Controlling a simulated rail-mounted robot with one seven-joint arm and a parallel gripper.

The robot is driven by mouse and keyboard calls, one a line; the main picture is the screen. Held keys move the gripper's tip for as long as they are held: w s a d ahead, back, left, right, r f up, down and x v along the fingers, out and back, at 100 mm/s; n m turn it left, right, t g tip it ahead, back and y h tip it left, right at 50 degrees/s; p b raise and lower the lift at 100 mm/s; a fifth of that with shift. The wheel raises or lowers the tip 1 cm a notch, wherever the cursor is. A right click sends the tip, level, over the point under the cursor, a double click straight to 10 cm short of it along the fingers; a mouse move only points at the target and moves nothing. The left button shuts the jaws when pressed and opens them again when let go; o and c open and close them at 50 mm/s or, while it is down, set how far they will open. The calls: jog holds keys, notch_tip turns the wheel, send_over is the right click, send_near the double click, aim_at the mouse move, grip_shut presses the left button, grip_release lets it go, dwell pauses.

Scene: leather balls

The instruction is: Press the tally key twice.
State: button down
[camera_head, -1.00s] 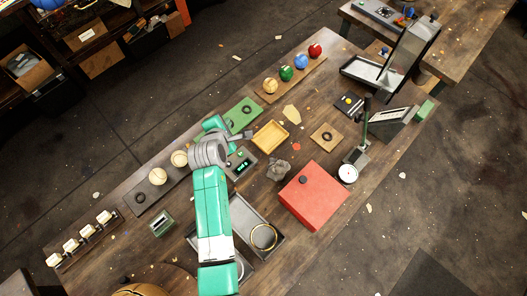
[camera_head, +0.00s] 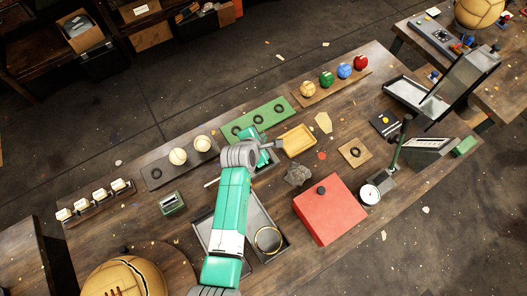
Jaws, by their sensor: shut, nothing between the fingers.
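I cannot tell for sure which thing is the tally key. A small green box with a pale window (camera_head: 172,203) stands at the bench's left and may be a counter. A black block with a yellow spot (camera_head: 386,124) lies at the right. My gripper (camera_head: 277,145) is shut and empty, over the middle of the bench between the green board (camera_head: 258,119) and the yellow tray (camera_head: 297,140). It is apart from both candidates. My wrist and hand cover most of a dark device beneath, and my fingertips are hard to make out.
A red box (camera_head: 330,210) with a black knob and a round dial (camera_head: 370,194) stand to the right. Metal trays (camera_head: 277,218) with a brass ring flank my forearm. Several balls sit in holders along the back edge.

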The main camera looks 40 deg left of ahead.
notch_tip(320, 180, down, 7)
jog(key=b, duration=0.5)
jog(key=shift+r, duration=0.2)
jog(key=shift+f, duration=0.3)
dwell(1.2)
jog(key=shift+f+b, duration=0.35)
jog(key=shift+f, duration=0.05)
jog(key=shift+f, duration=0.45)
dwell(0.4)
dwell(0.3)
jog(key=shift+r+p, duration=0.7)
jog(key=shift+r, duration=0.15)
